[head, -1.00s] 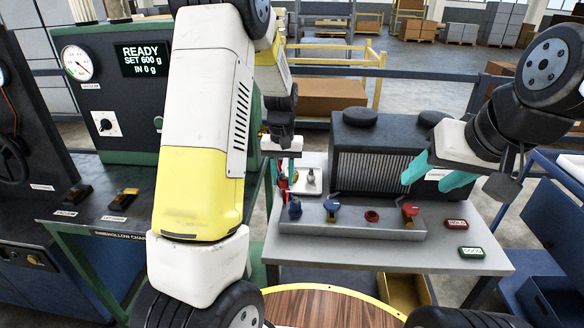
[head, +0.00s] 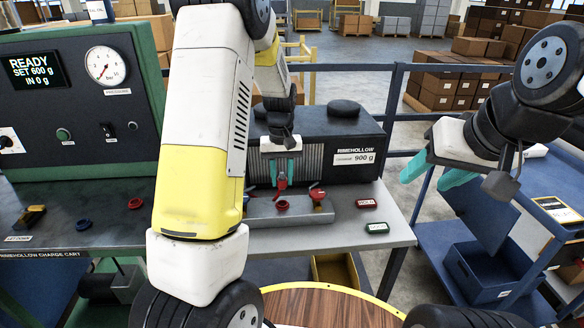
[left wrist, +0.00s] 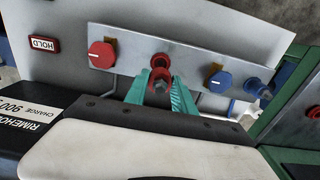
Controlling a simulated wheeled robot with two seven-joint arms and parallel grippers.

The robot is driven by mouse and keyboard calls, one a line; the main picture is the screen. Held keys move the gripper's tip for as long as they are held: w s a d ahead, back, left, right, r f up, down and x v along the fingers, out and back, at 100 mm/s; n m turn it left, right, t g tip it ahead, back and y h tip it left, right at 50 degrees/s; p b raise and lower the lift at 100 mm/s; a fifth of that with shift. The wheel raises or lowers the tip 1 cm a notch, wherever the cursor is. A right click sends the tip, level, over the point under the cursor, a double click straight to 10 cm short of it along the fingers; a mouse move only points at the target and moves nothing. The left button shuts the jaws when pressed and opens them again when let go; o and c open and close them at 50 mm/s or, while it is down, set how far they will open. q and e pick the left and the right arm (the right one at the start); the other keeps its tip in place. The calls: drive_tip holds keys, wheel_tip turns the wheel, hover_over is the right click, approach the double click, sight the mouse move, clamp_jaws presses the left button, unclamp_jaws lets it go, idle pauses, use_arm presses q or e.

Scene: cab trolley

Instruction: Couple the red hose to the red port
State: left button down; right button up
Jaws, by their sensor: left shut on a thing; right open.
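My left gripper (head: 281,178) is shut on the red hose's coupling (left wrist: 162,77), over the grey manifold block (head: 262,213). The red port (head: 283,205) is a red ring on this block, just below the fingertips in the head view. In the left wrist view the red port (left wrist: 160,59) lines up closely with the coupling; I cannot tell whether they touch. The hose behind the coupling is mostly hidden. A red knob (head: 318,192) stands right of the port. My right gripper (head: 430,174) is open and empty, right of the bench.
In the left wrist view a blue knob (left wrist: 220,82) and blue port (left wrist: 252,87) are on the block. A dark finned unit (head: 345,140) stands behind it. HOLD (head: 367,203) and green (head: 376,228) buttons are right. The charge cart (head: 60,200) stands left; a blue trolley (head: 475,270) is right.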

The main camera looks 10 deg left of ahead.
use_arm(q)
drive_tip(key=shift+f, duration=0.1)
drive_tip(key=shift+f, duration=2.8)
drive_tip(key=shift+f, duration=0.55)
drive_tip(key=c, duration=1)
unclamp_jaws()
drive_tip(key=shift+o, duration=0.2)
wheel_tip(320, 180, up, 8)
drive_tip(key=shift+f, duration=0.1)
drive_tip(key=shift+o, duration=0.2)
